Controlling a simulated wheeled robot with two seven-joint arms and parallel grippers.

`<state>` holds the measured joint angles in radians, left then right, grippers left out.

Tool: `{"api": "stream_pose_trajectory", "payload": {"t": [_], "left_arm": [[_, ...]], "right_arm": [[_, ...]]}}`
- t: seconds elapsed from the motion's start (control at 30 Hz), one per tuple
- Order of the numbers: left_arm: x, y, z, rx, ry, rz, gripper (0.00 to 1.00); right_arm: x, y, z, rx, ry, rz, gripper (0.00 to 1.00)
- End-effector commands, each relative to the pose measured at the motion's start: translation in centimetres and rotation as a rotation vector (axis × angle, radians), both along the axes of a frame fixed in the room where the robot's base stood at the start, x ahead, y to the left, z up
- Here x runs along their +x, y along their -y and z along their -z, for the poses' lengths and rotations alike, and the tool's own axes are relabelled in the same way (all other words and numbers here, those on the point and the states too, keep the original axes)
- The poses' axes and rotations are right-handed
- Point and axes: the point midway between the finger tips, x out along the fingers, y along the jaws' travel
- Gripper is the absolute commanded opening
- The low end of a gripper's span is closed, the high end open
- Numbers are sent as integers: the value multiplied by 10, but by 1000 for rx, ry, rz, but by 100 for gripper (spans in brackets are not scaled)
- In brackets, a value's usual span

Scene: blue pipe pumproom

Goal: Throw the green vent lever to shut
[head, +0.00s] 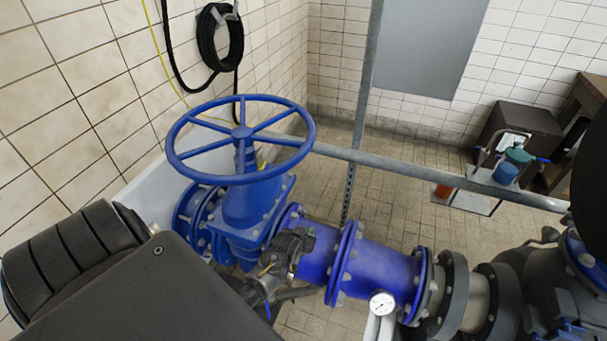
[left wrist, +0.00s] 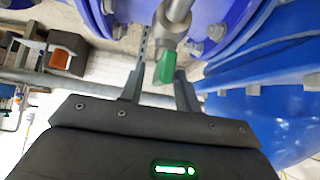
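The green vent lever (left wrist: 165,68) shows in the left wrist view, hanging from a grey metal valve stem (left wrist: 176,22) beside the blue pipework. My left gripper (left wrist: 160,92) has its two grey fingers apart, one on each side of the lever, with visible gaps between. I cannot tell how deep the lever sits between them. In the head view, my dark left arm fills the lower left. I cannot make out the green lever or the left fingertips there. My right gripper is in neither view.
A large blue handwheel (head: 240,134) stands above the blue pipe (head: 375,262). A round gauge (head: 382,304) sits in front of the pipe. A grey rail (head: 400,170) crosses behind. Tiled floor lies beyond.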

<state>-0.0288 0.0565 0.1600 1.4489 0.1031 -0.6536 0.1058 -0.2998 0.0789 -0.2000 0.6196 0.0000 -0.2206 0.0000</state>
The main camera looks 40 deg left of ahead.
Motion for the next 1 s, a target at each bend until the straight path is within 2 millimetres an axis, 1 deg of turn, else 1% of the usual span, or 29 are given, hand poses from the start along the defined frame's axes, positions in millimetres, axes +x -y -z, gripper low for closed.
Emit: {"api": "stream_pose_trajectory", "payload": {"t": [0.13,0.3,0.4,0.77,1.0], "left_arm": [[0,0,0,0,0,0,33],[0,0,0,0,0,0,10],[0,0,0,0,0,0,0],[-1,-1,-1,-1,0,35,0],[-1,-4,-1,-11,3,170,0]], "right_arm": [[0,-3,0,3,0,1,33],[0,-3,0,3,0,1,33],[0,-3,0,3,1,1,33],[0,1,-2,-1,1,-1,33],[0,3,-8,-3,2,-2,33]]}}
